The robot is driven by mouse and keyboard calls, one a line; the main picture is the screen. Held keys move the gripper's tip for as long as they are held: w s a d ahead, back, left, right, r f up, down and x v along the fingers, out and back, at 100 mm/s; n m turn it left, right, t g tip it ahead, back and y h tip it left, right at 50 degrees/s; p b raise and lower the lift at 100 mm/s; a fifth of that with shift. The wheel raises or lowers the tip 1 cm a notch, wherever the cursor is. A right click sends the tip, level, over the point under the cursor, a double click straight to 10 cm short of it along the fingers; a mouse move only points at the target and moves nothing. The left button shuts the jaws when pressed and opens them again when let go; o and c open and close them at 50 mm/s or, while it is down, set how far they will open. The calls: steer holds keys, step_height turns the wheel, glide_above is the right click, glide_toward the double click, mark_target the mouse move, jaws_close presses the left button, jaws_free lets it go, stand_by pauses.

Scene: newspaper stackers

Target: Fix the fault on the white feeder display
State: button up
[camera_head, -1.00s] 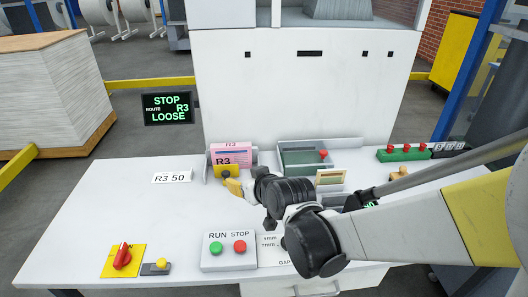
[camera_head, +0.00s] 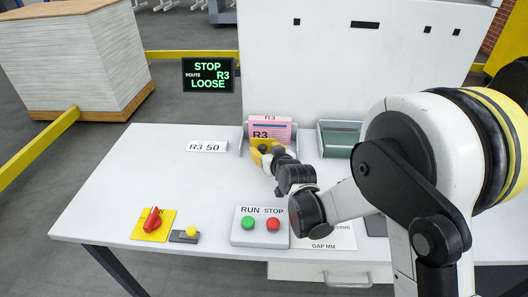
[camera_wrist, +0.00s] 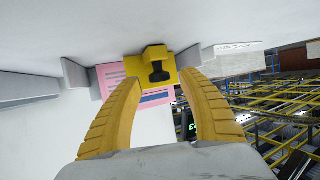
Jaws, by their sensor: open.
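The dark display (camera_head: 208,75) stands behind the table and reads STOP, ROUTE R3, LOOSE in green. On the table, a pink R3 bundle (camera_head: 284,132) sits between grey side plates. In front of it is a yellow block (camera_head: 263,143), seen with a black knob in the wrist view (camera_wrist: 134,66). My gripper (camera_wrist: 160,86) is open, its yellow fingers pointing at the block with one fingertip to each side. In the head view, my gripper (camera_head: 268,159) is close to the block; contact cannot be told.
The white table (camera_head: 130,190) holds an R3 50 card (camera_head: 207,146), a RUN/STOP box (camera_head: 261,227), a red rotary switch (camera_head: 152,220) on yellow and a small yellow button (camera_head: 191,232). A green-lined tray (camera_head: 340,139) stands right of the bundle. My arm hides the table's right side.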

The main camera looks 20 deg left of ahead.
steer(key=shift+w+a+f, duration=0.25)
steer(key=shift+w+a, duration=0.15)
steer(key=shift+w, duration=0.15)
jaws_close()
